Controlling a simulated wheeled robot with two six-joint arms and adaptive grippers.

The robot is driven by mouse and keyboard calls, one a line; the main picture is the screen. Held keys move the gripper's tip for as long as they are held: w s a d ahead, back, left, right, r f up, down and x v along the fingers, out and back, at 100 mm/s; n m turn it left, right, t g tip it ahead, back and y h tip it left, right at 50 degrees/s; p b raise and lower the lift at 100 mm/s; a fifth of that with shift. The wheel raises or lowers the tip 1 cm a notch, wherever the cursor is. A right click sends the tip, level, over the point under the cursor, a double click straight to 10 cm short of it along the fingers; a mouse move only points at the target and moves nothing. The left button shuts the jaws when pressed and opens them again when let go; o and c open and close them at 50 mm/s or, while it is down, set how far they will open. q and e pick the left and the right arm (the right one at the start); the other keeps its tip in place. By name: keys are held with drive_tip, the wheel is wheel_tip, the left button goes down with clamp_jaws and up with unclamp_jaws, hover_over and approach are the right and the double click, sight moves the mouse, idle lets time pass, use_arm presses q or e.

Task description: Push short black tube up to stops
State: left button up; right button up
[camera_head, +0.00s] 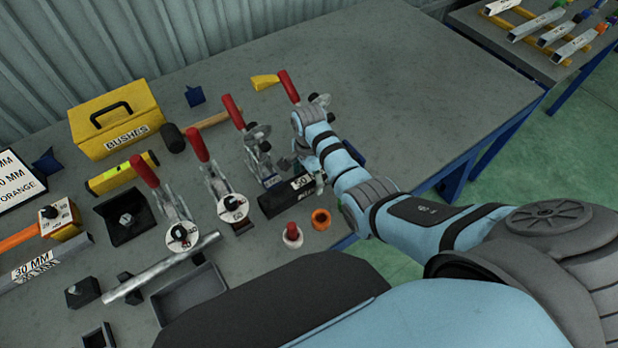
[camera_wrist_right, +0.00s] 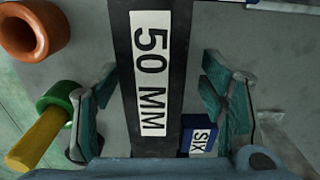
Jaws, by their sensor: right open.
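The short black tube (camera_head: 285,196) lies on the grey bench in front of the red-handled clamps, with a white 50 MM label. In the right wrist view the tube (camera_wrist_right: 152,140) runs top to bottom between the two teal fingers of my right gripper (camera_wrist_right: 160,80). The fingers are open, with a visible gap on the right side; the left finger is close to the tube's edge. In the head view my right gripper (camera_head: 316,176) is at the tube's right end, partly hidden by my arm. The stops cannot be made out. My left gripper is not in view.
Red-handled clamps (camera_head: 240,125) stand behind the tube. An orange ring (camera_head: 320,218) and a red-topped white piece (camera_head: 292,235) are in front of it. The back right of the bench (camera_head: 420,70) is clear.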

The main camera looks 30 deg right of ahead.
drive_tip(key=shift+s+r, duration=0.1)
drive_tip(key=shift+s, duration=0.05)
drive_tip(key=shift+s+r, duration=0.1)
drive_tip(key=shift+s, duration=0.05)
drive_tip(key=shift+c, duration=0.7)
drive_tip(key=shift+s, duration=0.1)
drive_tip(key=c, duration=0.6)
clamp_jaws()
drive_tip(key=shift+r+p, duration=0.1)
drive_tip(key=shift+p, duration=0.25)
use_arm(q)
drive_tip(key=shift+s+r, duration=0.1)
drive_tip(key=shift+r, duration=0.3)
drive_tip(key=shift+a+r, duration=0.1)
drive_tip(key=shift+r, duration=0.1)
